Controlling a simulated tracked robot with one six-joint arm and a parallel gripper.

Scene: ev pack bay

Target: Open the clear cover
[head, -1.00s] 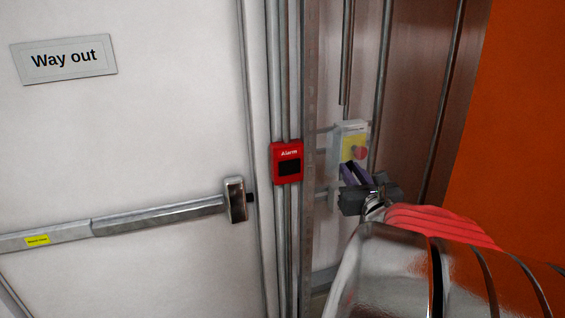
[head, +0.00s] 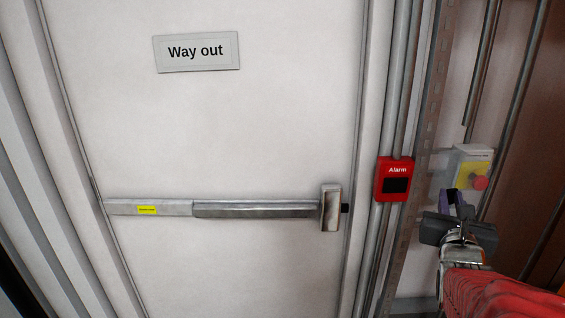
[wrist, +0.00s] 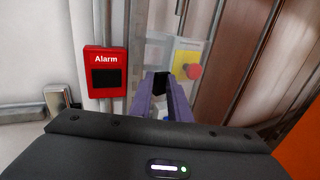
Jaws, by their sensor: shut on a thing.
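The clear cover (head: 446,165) shows as a faint see-through panel to the left of a yellow plate (head: 468,178) with a red button (head: 481,183). In the wrist view the cover (wrist: 150,55) also stands left of the plate, and the button looks uncovered. It appears swung out, but its exact angle is hard to tell. My gripper (head: 455,197) is just below the box, its purple fingers pointing at it. In the wrist view the gripper (wrist: 162,84) is shut on a small dark piece at the cover's lower edge, seemingly its tab.
A red alarm box (head: 394,180) is on pipes close to the left of the cover. A white door with a push bar (head: 255,209) and a "Way out" sign (head: 196,51) fills the left. Vertical pipes (head: 517,105) run close on the right.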

